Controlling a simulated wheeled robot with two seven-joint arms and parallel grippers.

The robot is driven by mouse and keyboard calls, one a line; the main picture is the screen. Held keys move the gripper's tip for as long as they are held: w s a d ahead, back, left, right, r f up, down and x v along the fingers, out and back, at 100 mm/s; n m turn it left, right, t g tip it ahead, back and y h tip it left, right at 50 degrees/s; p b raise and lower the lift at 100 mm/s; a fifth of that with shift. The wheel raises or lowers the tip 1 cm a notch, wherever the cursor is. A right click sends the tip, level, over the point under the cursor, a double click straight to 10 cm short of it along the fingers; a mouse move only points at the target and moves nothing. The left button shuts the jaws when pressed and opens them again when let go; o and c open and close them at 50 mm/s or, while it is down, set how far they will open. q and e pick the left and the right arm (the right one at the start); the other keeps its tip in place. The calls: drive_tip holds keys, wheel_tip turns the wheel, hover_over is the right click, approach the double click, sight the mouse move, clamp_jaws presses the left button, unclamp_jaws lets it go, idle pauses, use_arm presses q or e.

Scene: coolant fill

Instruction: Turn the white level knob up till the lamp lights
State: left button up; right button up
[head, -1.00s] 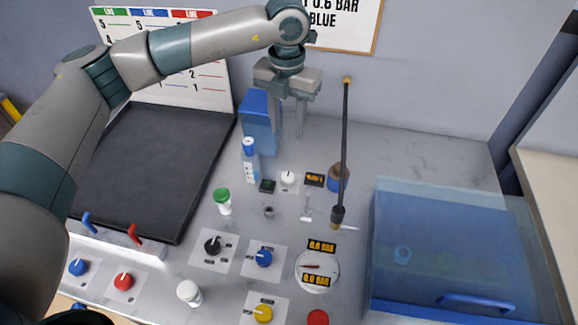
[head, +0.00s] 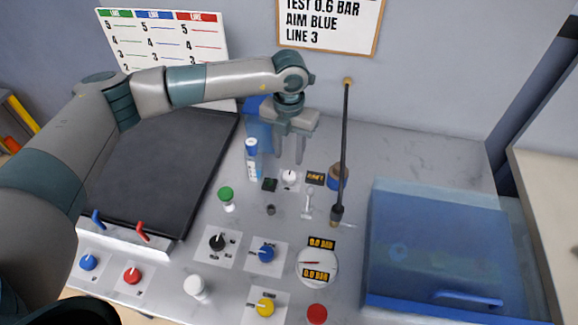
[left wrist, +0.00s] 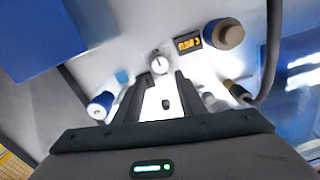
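The white level knob (head: 290,176) sits on a small pale plate on the bench, with a small black display (head: 315,178) with orange figures at its right. It also shows in the left wrist view (left wrist: 159,64), just beyond the fingertips. My right gripper is not in view.
A dark upright rod (head: 343,150) and a brown-topped round post (head: 339,177) stand to the right. A blue clear box (head: 440,250) fills the right side. Black, blue and yellow knobs lie nearer.

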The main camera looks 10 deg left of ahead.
sight(289, 175)
use_arm(q)
wheel_tip(289, 175, down, 8)
drive_tip(key=p, duration=0.3)
drive_tip(key=shift+f, duration=0.25)
drive_tip(key=c, duration=0.8)
